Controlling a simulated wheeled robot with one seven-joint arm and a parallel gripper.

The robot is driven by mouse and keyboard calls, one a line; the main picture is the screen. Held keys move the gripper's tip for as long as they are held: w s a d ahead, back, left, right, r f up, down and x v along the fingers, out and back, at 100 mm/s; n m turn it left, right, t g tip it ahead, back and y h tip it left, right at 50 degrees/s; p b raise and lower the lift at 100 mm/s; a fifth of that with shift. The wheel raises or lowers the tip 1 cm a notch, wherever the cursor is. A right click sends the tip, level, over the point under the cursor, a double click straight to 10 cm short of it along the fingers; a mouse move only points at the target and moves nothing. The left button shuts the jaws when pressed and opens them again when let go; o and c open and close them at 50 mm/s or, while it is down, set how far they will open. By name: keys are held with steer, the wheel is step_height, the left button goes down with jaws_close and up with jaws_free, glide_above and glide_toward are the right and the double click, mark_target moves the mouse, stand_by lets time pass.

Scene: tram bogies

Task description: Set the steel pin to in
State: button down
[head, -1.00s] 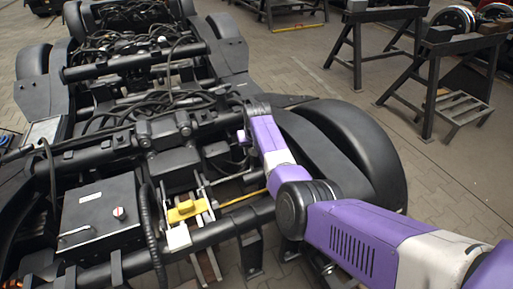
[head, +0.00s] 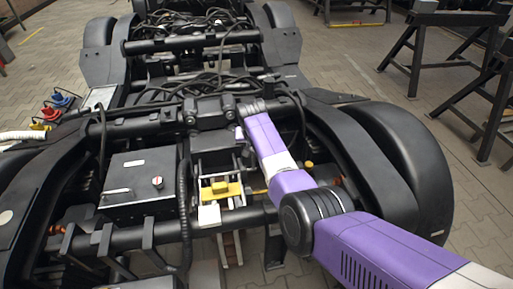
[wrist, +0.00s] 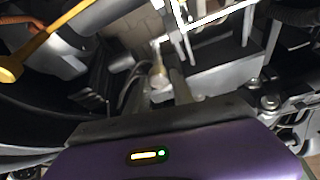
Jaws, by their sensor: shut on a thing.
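My gripper (wrist: 168,84) shows in the wrist view, its fingers pointing into the bogie above the purple housing. It is shut on a small pale metallic piece, which I take for the steel pin (wrist: 158,72). Only its end shows; the rest is hidden by the fingers and shadow. I cannot tell how deep it sits. In the head view my purple arm reaches over the bogie frame (head: 330,135), and my gripper's fingers and the pin are hidden there behind the arm and frame parts.
A yellow block (head: 222,190) sits on pale rails left of my arm, with a white block (head: 208,215) in front. A yellow bar with a round end (wrist: 10,68) lies left in the wrist view. A dark control box (head: 138,178), cables and pipes crowd the frame. Trestles (head: 430,60) stand right.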

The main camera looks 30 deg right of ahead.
steer(key=shift+a, duration=0.3)
steer(key=c, duration=1.1)
jaws_free()
steer(key=shift+w, duration=0.1)
steer(key=shift+s+r+p, duration=0.2)
steer(key=shift+r+p, duration=0.1)
steer(key=shift+r, duration=0.25)
steer(key=p+v, duration=0.1)
steer(key=v, duration=0.5)
steer(key=shift+s+r+p, duration=0.2)
steer(key=shift+r+p, duration=0.05)
steer(key=shift+p, duration=0.05)
steer(key=shift+w+a, duration=0.1)
steer(key=shift+a, duration=0.05)
